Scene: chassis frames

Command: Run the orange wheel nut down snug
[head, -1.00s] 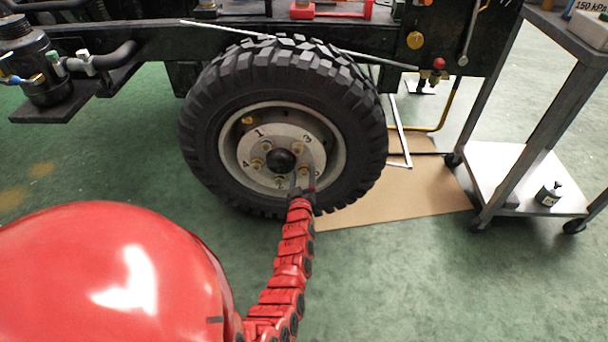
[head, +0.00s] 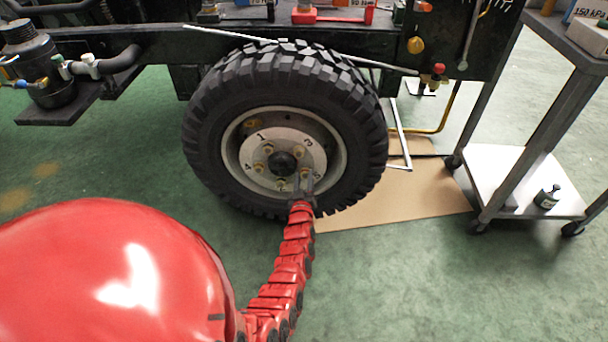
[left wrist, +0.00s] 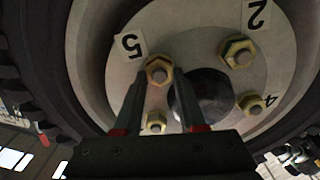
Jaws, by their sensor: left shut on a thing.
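The black tyre (head: 210,135) stands upright with a pale hub (head: 288,141) carrying brass-coloured nuts around a dark centre cap (head: 282,162). The nut that looks most orange, the wheel nut (left wrist: 158,70) beside the label 5, sits between the fingertips of my left gripper (left wrist: 160,80) in the left wrist view. The gripper is shut on it, and the nut is on its stud at the hub face. In the head view my left gripper (head: 307,184) reaches the lower right of the hub, where its fingers hide most of that nut. My right gripper is not in view.
Other nuts, such as the one by label 2 (left wrist: 238,52) and the one by label 4 (left wrist: 251,103), sit close around the cap. A grey cart (head: 530,180) stands right, and a cardboard sheet (head: 400,195) lies on the floor. A thin pale rod (head: 225,35) crosses above the tyre.

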